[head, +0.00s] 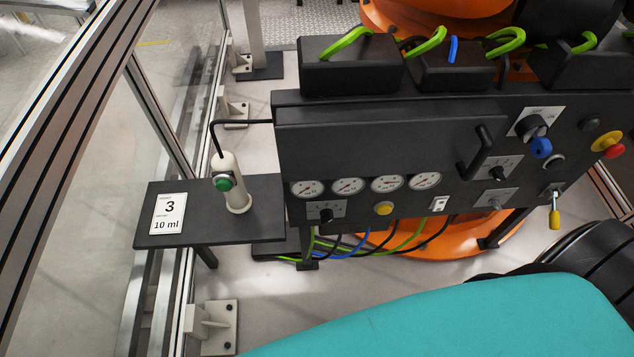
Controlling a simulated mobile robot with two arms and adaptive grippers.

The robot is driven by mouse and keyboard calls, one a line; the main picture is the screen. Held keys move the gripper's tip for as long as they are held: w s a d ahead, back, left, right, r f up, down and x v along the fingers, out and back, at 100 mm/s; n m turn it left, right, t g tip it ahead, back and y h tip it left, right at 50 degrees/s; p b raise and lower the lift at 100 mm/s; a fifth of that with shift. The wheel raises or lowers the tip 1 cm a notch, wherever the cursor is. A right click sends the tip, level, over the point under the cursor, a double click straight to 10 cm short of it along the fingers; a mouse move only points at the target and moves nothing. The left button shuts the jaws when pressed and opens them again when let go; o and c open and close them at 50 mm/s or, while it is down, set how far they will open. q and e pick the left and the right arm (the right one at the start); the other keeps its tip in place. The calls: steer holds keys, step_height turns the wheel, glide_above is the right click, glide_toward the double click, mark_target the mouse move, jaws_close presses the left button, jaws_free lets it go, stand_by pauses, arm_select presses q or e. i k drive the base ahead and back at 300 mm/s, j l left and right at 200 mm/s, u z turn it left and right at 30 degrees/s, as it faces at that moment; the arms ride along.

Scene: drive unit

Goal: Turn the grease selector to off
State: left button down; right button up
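A black control panel (390,150) fills the middle and right. I cannot read which of its controls is the grease selector. A small black knob on a light plate (327,214) sits at the lower left, below the gauges. Another black knob on a light plate (497,171) sits right of the black handle. A larger dark rotary switch (533,126) sits at the upper right, with a blue padlock-like piece (541,148) on it. The labels and exact pointer positions are too small to read. Neither of my grippers is in view.
A white dispenser (236,190) with a green button stands on a dark side shelf (265,185), beside a card reading "3" and "10 ml" (168,214). The panel also has a yellow button (383,208), a red emergency stop (612,147) and a yellow-tagged key (555,212).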

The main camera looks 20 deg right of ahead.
mark_target(326, 214)
steer(key=z, duration=0.8)
